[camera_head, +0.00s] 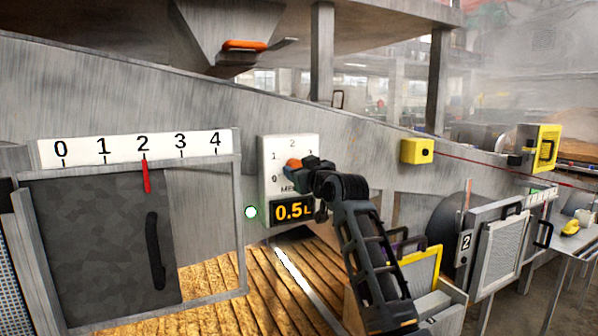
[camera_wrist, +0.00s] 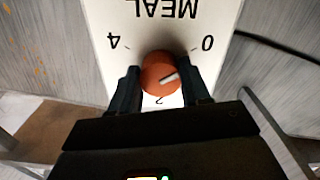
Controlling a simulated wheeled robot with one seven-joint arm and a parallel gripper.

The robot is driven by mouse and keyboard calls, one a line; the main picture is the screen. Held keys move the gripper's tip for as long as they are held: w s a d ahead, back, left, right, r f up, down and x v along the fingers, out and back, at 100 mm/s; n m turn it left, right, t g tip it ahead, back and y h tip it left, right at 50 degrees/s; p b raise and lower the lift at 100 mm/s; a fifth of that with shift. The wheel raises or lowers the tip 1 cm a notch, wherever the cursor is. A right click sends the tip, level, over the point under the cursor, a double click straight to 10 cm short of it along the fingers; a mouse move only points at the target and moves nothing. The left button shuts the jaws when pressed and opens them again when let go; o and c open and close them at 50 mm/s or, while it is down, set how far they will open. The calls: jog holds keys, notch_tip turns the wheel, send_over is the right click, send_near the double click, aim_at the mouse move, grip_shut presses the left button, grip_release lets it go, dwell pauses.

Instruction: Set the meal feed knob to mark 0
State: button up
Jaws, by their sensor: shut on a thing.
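The meal feed knob (camera_wrist: 155,72) is round and orange, on a white dial plate (camera_wrist: 110,15) lettered MEAL. The wrist view shows the plate upside down, with 4 at left, 0 at right and 2 below. The knob's white pointer line slants right and slightly up, towards the 0 side, a little short of the 0 tick. My gripper (camera_wrist: 162,82) is shut on the knob, one finger on each side; the fingers hide the 1 and 3 marks. In the head view the knob (camera_head: 292,163) is partly hidden by my gripper (camera_head: 302,164).
A display (camera_head: 292,211) below the dial reads 0.5L, with a lit green lamp (camera_head: 251,212) to its left. At left a dark sliding gate (camera_head: 95,245) has a red pointer (camera_head: 146,176) at 2 on a 0–4 scale. A yellow box (camera_head: 417,151) is on the wall at right.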

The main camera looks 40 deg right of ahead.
jog(key=shift+f, duration=0.2)
jog(key=o, duration=1)
jog(key=shift+r, duration=0.15)
jog(key=shift+o, duration=0.2)
jog(key=shift+s, duration=0.1)
jog(key=v, duration=0.7)
jog(key=shift+s+b, duration=0.3)
jog(key=shift+s, duration=0.05)
jog(key=shift+a, duration=0.15)
